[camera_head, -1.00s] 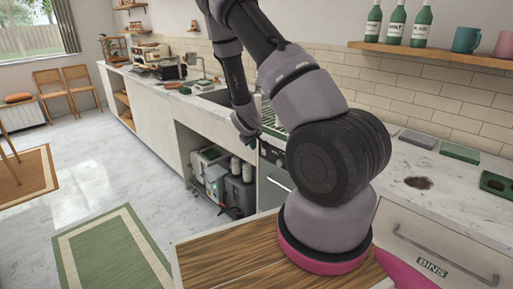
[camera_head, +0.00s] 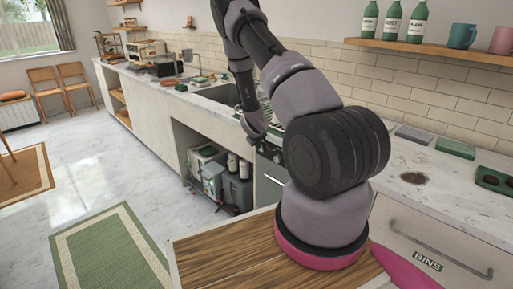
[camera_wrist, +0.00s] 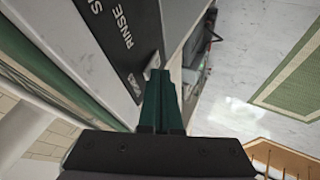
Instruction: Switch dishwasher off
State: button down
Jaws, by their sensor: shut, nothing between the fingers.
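The dishwasher (camera_head: 271,184) is under the counter, left of my arm in the head view, its front partly hidden by the arm. In the wrist view its black control panel (camera_wrist: 112,28) shows white lettering, including "RINSE", with other words cut off. A small pale piece (camera_wrist: 152,66), perhaps a switch, shows at the panel's lower edge by my fingertips. My gripper (camera_wrist: 160,78) has its green fingers together with nothing between them, at the panel's edge. I cannot tell whether they touch it. In the head view the fingertips are hidden.
The marble counter (camera_head: 408,165) runs above the dishwasher. A drawer marked BINS (camera_head: 428,262) is at right. The floor (camera_head: 150,185) left of the cabinets is clear, apart from a green rug (camera_head: 110,250).

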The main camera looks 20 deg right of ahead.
jog(key=shift+w+d+y, duration=0.1)
jog(key=shift+d+y, duration=0.2)
jog(key=shift+r, duration=0.15)
jog(key=shift+r, duration=0.7)
jog(key=shift+a, duration=0.15)
